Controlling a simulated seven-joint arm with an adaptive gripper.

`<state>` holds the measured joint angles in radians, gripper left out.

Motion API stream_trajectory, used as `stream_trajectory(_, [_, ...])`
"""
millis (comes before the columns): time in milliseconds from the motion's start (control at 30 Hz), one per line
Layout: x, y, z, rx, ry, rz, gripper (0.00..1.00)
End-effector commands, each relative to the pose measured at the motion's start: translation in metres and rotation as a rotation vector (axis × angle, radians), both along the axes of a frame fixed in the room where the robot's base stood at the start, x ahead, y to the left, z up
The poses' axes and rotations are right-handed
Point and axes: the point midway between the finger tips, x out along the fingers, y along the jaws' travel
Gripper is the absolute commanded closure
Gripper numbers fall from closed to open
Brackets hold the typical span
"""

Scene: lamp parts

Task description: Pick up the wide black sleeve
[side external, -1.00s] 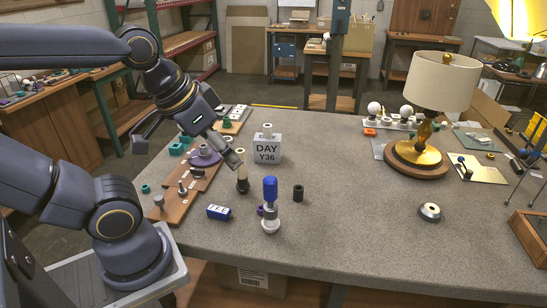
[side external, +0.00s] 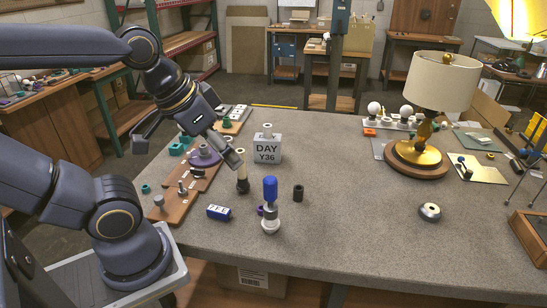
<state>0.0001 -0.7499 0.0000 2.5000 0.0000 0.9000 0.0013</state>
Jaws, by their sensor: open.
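A short black sleeve (side external: 298,193) stands upright on the grey table, right of the blue-topped part. My gripper (side external: 234,158) is to its left and higher, pointing down and right over the table. It is open, with nothing visible between its fingers.
A blue-topped part with a white base (side external: 270,207) stands near the sleeve, with a small purple ring (side external: 260,211) beside it. A grey DAY block (side external: 267,150) stands behind.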

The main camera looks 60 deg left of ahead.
Motion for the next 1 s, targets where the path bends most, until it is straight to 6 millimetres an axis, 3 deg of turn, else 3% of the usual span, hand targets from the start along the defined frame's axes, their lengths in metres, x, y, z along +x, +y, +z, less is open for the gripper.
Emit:
stream_trajectory(67, [0.000, 0.000, 0.001, 0.011, 0.003, -0.021, 0.37])
stream_trajectory(167, [0.013, 0.000, 0.027, 0.029, -0.037, -0.052, 0.37])
stream_trajectory(300, [0.058, 0.005, 0.058, 0.056, -0.013, -0.084, 0.37])
stream_trajectory(467, [0.127, 0.020, 0.067, 0.076, 0.068, -0.101, 0.37])
stream_trajectory(567, [0.174, 0.034, 0.052, 0.079, 0.138, -0.103, 0.37])
stream_trajectory(733, [0.243, 0.064, -0.004, 0.068, 0.269, -0.092, 0.37])
stream_trajectory(867, [0.272, 0.085, -0.061, 0.047, 0.364, -0.071, 0.37])
stream_trajectory(1000, [0.278, 0.098, -0.110, 0.023, 0.447, -0.051, 0.37])
